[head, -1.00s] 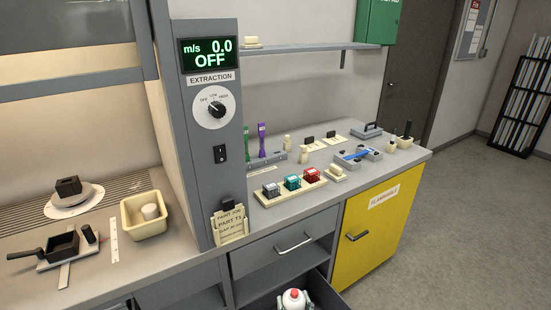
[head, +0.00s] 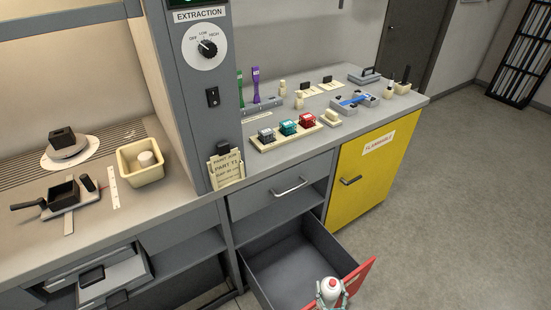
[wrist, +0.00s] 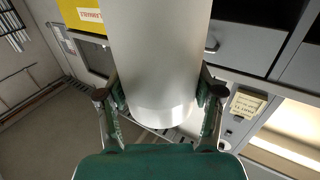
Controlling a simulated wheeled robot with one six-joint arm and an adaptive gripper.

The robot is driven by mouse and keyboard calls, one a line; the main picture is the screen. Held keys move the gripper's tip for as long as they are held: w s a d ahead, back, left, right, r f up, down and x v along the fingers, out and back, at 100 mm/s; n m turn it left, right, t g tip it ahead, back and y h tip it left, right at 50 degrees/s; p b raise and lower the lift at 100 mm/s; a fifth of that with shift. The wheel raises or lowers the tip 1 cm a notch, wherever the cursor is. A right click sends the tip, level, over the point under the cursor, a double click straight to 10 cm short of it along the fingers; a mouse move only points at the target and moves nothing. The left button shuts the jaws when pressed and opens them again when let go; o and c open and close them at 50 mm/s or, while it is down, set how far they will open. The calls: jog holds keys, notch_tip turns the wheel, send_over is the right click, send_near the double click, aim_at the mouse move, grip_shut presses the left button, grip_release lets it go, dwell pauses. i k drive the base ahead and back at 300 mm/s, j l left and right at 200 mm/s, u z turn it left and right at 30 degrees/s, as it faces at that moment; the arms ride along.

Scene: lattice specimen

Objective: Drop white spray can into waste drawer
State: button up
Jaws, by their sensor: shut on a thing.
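The white spray can (head: 330,289), with a red cap, is at the bottom of the head view. It overlaps the red front of the pulled-out drawer (head: 290,268) in the picture. The drawer is grey inside and looks empty where I see it. My gripper (wrist: 160,100) is shut on the can, one finger on each side. In the wrist view the can's pale body (wrist: 160,50) fills the middle. In the head view only bits of the fingers show beside the can. I cannot tell how high the can is or whether it is over the drawer.
A yellow flammable cabinet (head: 372,170) stands right of the drawer. A closed drawer (head: 270,195) and an open shelf are above it. Another drawer (head: 110,280) is partly out at lower left. The floor at right (head: 460,220) is clear.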

aim_at(295, 254)
jog(key=i+j, duration=0.1)
jog(key=i, duration=0.25)
jog(key=i+j, duration=0.15)
jog(key=i, duration=0.25)
jog(key=i+j+z, duration=0.1)
jog(key=i+j, duration=0.1)
jog(key=i, duration=0.05)
